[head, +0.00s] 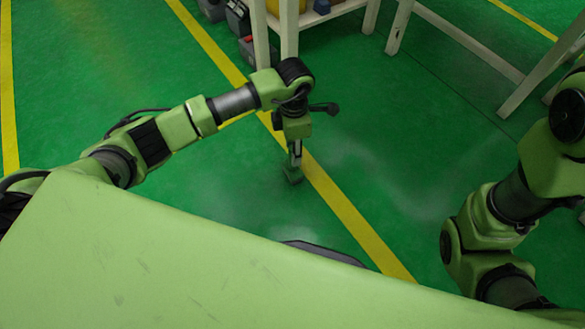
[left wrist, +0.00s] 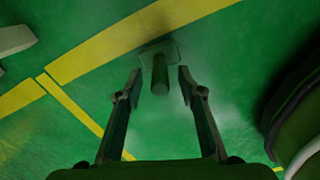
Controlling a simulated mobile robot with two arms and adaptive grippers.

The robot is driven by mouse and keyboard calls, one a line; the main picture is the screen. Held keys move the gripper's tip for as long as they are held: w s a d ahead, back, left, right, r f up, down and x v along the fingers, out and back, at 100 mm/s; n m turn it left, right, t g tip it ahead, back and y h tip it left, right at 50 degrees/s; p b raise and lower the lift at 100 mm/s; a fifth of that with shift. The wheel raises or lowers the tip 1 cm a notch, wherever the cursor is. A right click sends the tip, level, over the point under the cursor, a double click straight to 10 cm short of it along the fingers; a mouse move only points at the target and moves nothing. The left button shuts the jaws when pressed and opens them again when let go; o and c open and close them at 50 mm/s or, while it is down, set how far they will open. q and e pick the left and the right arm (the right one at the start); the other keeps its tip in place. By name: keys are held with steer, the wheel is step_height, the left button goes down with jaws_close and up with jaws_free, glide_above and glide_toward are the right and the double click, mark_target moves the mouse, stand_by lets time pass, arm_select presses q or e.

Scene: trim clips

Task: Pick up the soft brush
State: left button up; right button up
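The soft brush shows in the left wrist view as a dark green upright handle (left wrist: 160,76) on a flat, rectangular head. In the head view the brush (head: 292,176) is a small, dark green shape low on the green floor, just below my left gripper (head: 295,156). My left gripper (left wrist: 157,82) points down and is open. Its two fingers stand on either side of the handle, with a gap visible on each side. My right arm shows at the right of the head view, but its gripper is out of the picture.
A pale rack (head: 290,40) with boxes and containers stands at the back, with pale table legs (head: 399,28) to its right. A yellow floor line (head: 350,215) runs past the brush. The floor around the brush is mostly clear.

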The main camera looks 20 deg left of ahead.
arm_select(q)
steer(key=shift+c, duration=0.4)
jaws_close()
steer(key=shift+r, duration=0.1)
